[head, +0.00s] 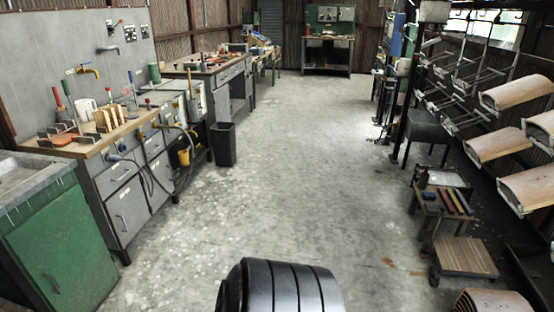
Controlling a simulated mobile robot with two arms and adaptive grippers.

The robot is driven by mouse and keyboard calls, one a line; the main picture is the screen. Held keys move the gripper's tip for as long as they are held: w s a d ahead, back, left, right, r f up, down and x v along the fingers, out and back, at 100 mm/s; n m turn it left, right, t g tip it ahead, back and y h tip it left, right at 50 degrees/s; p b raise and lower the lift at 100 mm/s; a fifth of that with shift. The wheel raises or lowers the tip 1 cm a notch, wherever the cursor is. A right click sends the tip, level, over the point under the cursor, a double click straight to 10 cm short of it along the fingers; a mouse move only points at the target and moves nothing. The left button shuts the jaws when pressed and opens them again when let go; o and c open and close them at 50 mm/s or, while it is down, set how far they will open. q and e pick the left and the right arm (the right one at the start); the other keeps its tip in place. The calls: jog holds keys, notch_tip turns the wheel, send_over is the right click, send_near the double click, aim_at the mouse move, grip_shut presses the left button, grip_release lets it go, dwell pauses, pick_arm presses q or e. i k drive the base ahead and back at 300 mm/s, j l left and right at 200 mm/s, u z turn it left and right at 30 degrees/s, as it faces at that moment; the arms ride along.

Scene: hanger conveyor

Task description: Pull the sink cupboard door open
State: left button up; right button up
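The sink cupboard (85,215) is a green cabinet at the lower left of the head view, with a grey sink (30,178) on top. The lower left part of the cupboard is cut off by the picture edge. Neither of my grippers shows in the head view.
A grey workbench (125,208) with tools stands beside the cupboard. A dark bin (223,144) stands farther along the left side. Wooden pieces hang on a rack (515,92) at right, above a low wooden trolley (465,256). The middle floor (290,160) is clear.

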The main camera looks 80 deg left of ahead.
aim_at(61, 247)
jog(key=u, duration=4.3)
